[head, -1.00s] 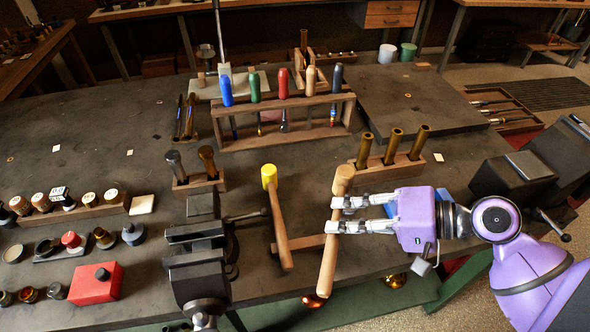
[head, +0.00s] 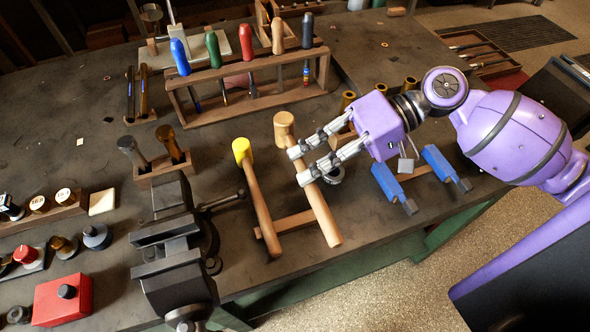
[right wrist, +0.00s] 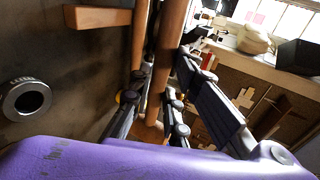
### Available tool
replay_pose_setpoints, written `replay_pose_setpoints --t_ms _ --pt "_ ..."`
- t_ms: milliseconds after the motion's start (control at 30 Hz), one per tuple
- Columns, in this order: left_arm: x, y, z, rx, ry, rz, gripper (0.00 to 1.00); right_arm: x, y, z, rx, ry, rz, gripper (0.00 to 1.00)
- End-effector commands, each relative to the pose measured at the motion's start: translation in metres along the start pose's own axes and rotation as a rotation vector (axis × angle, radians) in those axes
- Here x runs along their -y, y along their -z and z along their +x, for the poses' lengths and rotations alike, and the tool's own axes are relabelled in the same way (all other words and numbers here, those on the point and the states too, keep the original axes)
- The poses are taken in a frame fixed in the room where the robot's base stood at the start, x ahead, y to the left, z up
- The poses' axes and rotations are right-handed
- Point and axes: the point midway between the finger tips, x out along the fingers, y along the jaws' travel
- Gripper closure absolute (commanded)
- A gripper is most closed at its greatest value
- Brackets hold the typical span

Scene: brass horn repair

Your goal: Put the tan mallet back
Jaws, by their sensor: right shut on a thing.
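The tan mallet has a pale wooden head (head: 284,125) and a long handle (head: 325,222) slanting toward the bench's front edge. My right gripper (head: 302,165) is shut on its handle just below the head. In the right wrist view the handle (right wrist: 168,65) runs between the fingers (right wrist: 158,112). The yellow-headed mallet (head: 262,205) lies to its left, nearly parallel and a short gap away. A wooden bar (head: 290,222) passes under the tan handle; I cannot tell whether they touch. My left gripper is not in view.
A dark vise (head: 172,235) stands left of the mallets. A wooden rack (head: 245,90) of colored-handled tools is behind them. Blue tools (head: 385,180) and a block with brass tubes (head: 410,83) are near my right arm. A ring (right wrist: 27,98) shows in the right wrist view.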

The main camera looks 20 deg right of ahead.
Motion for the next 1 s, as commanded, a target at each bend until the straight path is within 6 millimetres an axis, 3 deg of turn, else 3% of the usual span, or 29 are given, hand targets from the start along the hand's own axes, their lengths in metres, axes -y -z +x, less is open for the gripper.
replay_pose_setpoints --t_ms 200,533,733,1000 --pt "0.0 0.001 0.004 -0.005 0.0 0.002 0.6 -0.03 0.03 0.024 -0.001 0.003 0.001 1.0" --pt "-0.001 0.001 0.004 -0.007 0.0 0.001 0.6 -0.046 0.046 0.037 0.0 0.002 0.0 1.0" --pt "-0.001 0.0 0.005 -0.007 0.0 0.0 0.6 -0.071 0.045 0.049 0.0 0.003 0.001 1.0" --pt "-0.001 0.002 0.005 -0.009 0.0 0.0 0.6 -0.073 0.045 0.05 -0.001 0.002 -0.002 1.0"
